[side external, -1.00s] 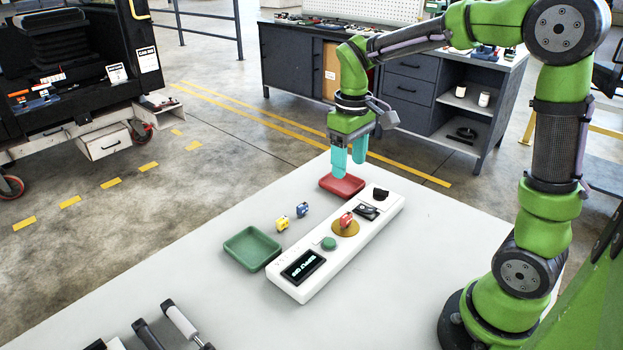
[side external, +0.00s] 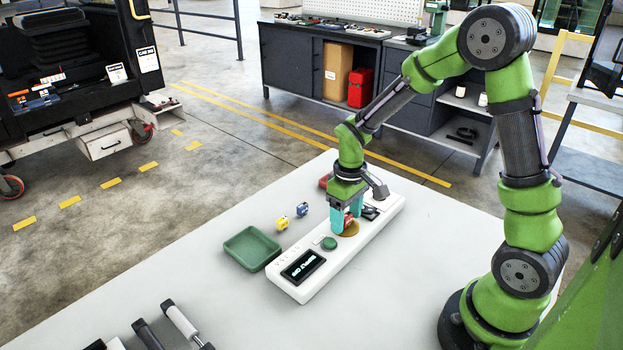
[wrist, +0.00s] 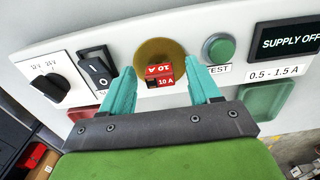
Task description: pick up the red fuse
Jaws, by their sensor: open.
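The red fuse (wrist: 160,75), marked 10 A, sits on a round brass pad (wrist: 158,52) on the white test panel (side external: 305,290). In the side external view the fuse is mostly hidden by my fingers, and the brass pad (side external: 348,229) shows below them. My gripper (wrist: 165,82) is open, with one teal finger to each side of the fuse. In the side external view my gripper (side external: 346,225) is low over the pad. I cannot tell whether the fingers touch the fuse.
The panel also carries a green button (side external: 329,243), a display reading SUPPLY OFF (wrist: 287,36), a rocker switch (wrist: 97,68) and a black knob (wrist: 50,87). A green tray (side external: 252,248), a red tray (side external: 325,182), a yellow fuse (side external: 282,224) and a blue fuse (side external: 302,209) are nearby.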

